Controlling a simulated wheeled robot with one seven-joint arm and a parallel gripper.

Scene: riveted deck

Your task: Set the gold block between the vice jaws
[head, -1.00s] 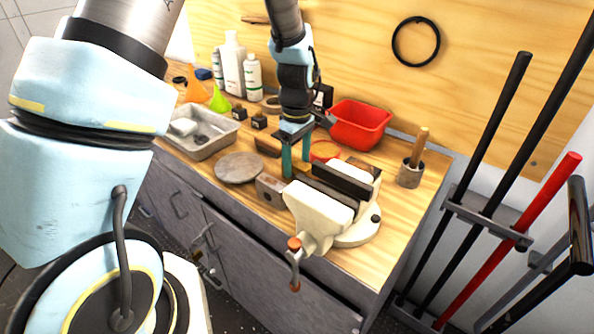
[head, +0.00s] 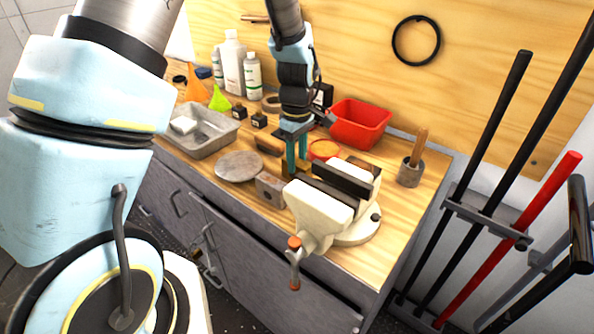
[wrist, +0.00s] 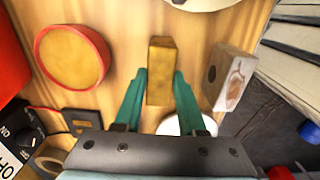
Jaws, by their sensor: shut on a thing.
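The gold block (wrist: 160,68) is a small upright bar in the wrist view, between the two teal fingers of my gripper (wrist: 159,80). My gripper is shut on it. In the head view my gripper (head: 297,168) points down, low over the bench, just behind and left of the vice. The block is mostly hidden by the fingers there, and I cannot tell whether it touches the bench. The vice (head: 318,205) has a cream body and dark jaws, with an open gap between them. A cream edge at the top of the wrist view seems to be the vice.
A grey block (head: 270,189) stands close in front of my gripper, beside a round grey disc (head: 239,166). An orange-topped red tin (head: 323,150) and a red bin (head: 360,124) are behind. A metal tray (head: 203,133) is left; a pot (head: 410,173) is right.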

